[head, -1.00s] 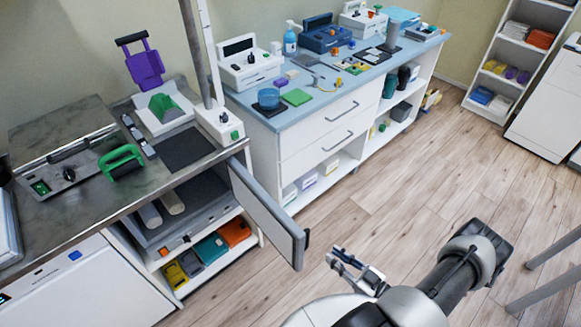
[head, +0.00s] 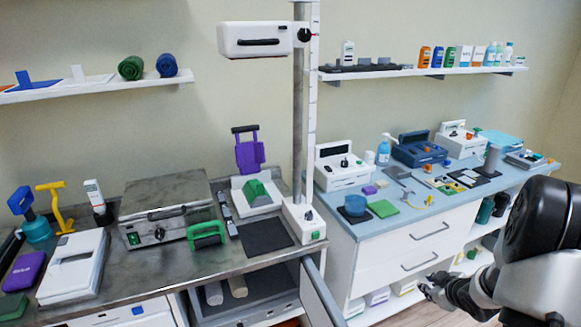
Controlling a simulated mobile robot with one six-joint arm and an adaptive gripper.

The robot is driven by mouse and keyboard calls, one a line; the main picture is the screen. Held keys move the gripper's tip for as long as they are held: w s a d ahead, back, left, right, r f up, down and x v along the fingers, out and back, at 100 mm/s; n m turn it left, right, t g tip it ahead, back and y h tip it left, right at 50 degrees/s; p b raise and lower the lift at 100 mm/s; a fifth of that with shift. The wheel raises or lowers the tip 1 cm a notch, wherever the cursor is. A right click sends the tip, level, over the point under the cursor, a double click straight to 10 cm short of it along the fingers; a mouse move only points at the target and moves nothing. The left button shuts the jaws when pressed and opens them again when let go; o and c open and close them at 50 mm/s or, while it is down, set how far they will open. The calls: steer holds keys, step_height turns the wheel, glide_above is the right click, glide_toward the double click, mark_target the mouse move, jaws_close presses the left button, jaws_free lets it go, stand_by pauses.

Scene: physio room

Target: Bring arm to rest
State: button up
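My gripper (head: 438,288) shows at the lower right in the head view, at the end of my folded arm. It is in front of the white drawers of the blue-topped counter, and I see nothing held in it. Its fingers are small and dark, so I cannot tell whether they are open or shut. The large dark and light-grey links of my arm fill the lower right corner and hide part of the counter's front.
An open cabinet door (head: 322,297) juts out left of my gripper. The steel worktop (head: 85,303) holds a steel box with a dark knob (head: 165,222) and a green-handled tool (head: 207,234). The blue counter (head: 395,222) carries several devices. A tall post (head: 299,110) stands between them.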

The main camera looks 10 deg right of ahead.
steer(key=s+a+r+m+g+h, duration=0.1)
steer(key=s+a+r+m, duration=0.1)
steer(key=a+r, duration=0.6)
steer(key=s+a+r+m+g+h, duration=0.1)
steer(key=a+r, duration=0.5)
steer(key=r, duration=0.5)
steer(key=s+a+r+m+g+y, duration=0.1)
steer(key=s+a+r+y, duration=0.2)
steer(key=s+a, duration=1.6)
steer(key=a+y, duration=0.1)
steer(key=a, duration=0.1)
steer(key=shift+s+a+m+g+y, duration=0.3)
steer(key=shift+s+a, duration=0.05)
steer(key=shift+a, duration=0.05)
steer(key=shift+r, duration=0.1)
